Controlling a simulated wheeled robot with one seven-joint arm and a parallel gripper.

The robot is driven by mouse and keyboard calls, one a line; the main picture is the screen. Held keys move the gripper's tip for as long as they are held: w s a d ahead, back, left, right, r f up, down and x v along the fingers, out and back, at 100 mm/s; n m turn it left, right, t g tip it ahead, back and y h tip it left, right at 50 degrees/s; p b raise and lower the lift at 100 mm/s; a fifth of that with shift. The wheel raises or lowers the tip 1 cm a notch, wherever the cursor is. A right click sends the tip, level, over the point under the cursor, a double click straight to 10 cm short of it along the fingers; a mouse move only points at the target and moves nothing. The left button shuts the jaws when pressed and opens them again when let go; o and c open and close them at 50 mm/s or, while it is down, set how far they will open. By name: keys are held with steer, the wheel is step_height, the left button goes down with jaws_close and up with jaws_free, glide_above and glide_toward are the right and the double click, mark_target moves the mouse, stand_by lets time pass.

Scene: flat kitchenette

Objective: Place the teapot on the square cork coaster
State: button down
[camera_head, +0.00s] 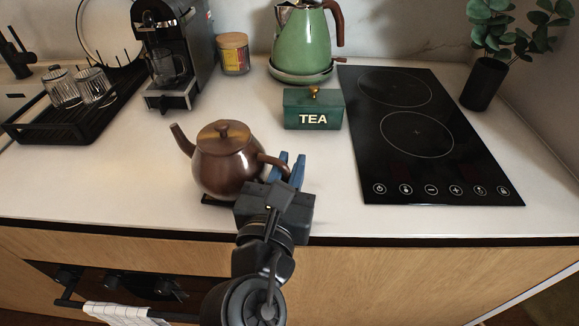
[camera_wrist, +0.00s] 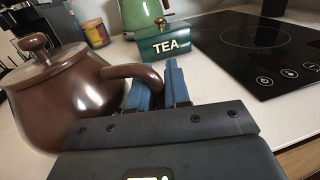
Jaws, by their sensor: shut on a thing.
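The brown teapot (camera_head: 226,168) is upright near the counter's front edge, with its spout to the left and its handle to the right. My gripper (camera_head: 291,170) is shut on the teapot's handle, with its blue fingers on either side of it. In the wrist view, the teapot (camera_wrist: 62,95) fills the left side and its handle runs between the fingers of my gripper (camera_wrist: 158,88). A thin dark flat edge (camera_head: 208,199) shows under the teapot's front left. I cannot tell whether this is the square cork coaster, or whether the teapot touches it.
A green TEA box (camera_head: 313,116) stands behind the gripper, with a green kettle (camera_head: 303,42) further back. A black cooktop (camera_head: 430,140) is at the right. A coffee machine (camera_head: 172,50) and a dish rack (camera_head: 75,112) with glasses are at the left. The counter left of the teapot is clear.

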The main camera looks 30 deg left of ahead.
steer(key=c, duration=1.5)
jaws_free()
steer(key=shift+f, duration=0.1)
steer(key=o, duration=0.4)
steer(key=shift+s, duration=0.1)
steer(key=v, duration=1.2)
steer(key=shift+b, duration=0.35)
